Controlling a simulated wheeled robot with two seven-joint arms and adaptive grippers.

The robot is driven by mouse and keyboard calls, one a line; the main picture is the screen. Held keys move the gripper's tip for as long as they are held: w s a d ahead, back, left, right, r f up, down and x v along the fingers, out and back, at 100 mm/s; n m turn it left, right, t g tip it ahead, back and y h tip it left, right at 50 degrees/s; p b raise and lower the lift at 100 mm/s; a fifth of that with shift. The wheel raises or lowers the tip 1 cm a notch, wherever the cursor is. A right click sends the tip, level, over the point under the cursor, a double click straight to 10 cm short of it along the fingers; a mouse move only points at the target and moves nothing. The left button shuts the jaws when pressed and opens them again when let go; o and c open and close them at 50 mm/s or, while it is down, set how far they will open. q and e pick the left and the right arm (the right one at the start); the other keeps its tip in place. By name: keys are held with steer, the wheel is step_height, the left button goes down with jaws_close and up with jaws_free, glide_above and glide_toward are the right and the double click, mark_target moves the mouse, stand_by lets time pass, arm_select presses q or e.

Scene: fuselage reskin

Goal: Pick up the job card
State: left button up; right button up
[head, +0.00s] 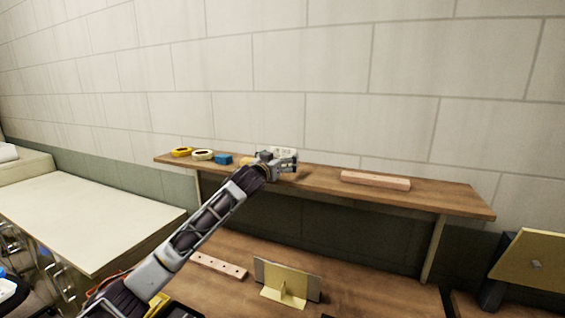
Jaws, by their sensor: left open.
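A small white card-like piece with faint marks (284,151) shows at the back of the raised wooden shelf (330,179), against the wall. It looks like the job card, but it is small and partly hidden by my gripper. My left gripper (291,162) is open at the shelf, just in front of and below the card in the picture. I cannot tell whether the fingers touch it. My right gripper is out of view.
Yellow (181,152) and cream (203,155) rings and a blue block (223,159) sit on the shelf's left. A pinkish bar (375,180) lies on its right. Below, a drilled strip (218,265) and a grey plate on a yellow stand (286,281) occupy the bench.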

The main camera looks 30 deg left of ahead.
arm_select(q)
steer(key=shift+w, duration=0.55)
steer(key=c, duration=0.8)
steer(key=shift+r+b, duration=0.5)
steer(key=shift+r, duration=4.45)
steer(key=shift+f, duration=0.1)
